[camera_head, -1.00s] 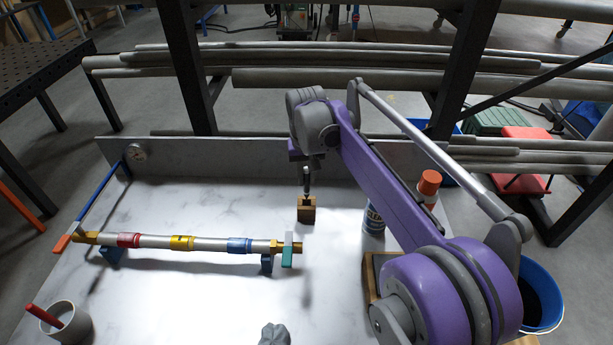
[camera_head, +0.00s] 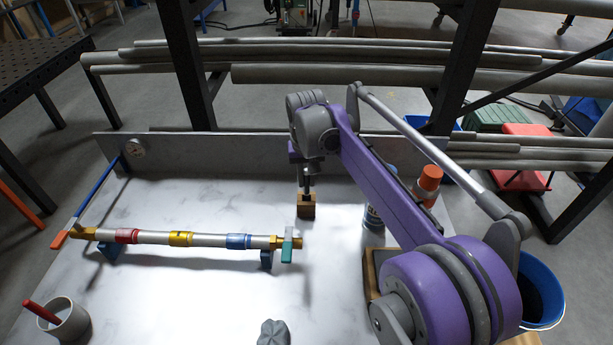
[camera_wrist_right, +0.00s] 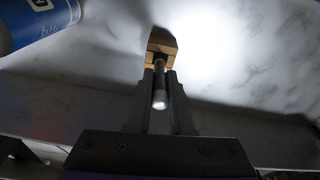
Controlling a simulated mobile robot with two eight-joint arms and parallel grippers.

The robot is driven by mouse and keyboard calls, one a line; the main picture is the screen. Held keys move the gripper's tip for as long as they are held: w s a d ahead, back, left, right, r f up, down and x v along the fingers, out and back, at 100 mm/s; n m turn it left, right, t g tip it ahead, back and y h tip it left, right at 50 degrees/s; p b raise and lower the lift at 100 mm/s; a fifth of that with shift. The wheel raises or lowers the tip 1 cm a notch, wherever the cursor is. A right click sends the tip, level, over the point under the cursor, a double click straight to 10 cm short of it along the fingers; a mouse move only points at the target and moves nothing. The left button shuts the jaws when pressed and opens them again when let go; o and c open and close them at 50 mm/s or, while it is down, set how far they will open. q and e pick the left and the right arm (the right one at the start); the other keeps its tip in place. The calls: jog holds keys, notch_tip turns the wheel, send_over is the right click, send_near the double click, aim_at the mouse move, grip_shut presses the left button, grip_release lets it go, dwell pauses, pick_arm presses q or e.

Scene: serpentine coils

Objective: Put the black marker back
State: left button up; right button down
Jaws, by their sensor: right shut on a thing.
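The black marker (camera_wrist_right: 160,84) is upright between the fingers of my right gripper (camera_head: 306,184), which is shut on it. Its pale round end faces the camera in the right wrist view, where the gripper (camera_wrist_right: 159,100) also shows. A small wooden block (camera_head: 306,209) stands on the table directly below the gripper. In the right wrist view the block (camera_wrist_right: 161,47) is just beyond the fingertips, and the marker's far end reaches it. I cannot tell how deep the marker sits in the block. My left gripper is not in view.
A blue-and-white can (camera_head: 372,215) stands right of the block, partly behind my arm; it shows close in the wrist view (camera_wrist_right: 40,22). A banded pipe (camera_head: 205,239) on blue supports lies to the left. A cup (camera_head: 66,319) holds a red marker. The table's middle is clear.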

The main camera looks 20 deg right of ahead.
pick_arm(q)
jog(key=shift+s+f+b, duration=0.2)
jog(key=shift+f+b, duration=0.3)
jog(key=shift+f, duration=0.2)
pick_arm(e)
jog(key=shift+f, duration=1.2)
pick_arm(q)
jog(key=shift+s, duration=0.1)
pick_arm(e)
jog(key=c, duration=0.7)
grip_release()
jog(key=shift+r, duration=0.1)
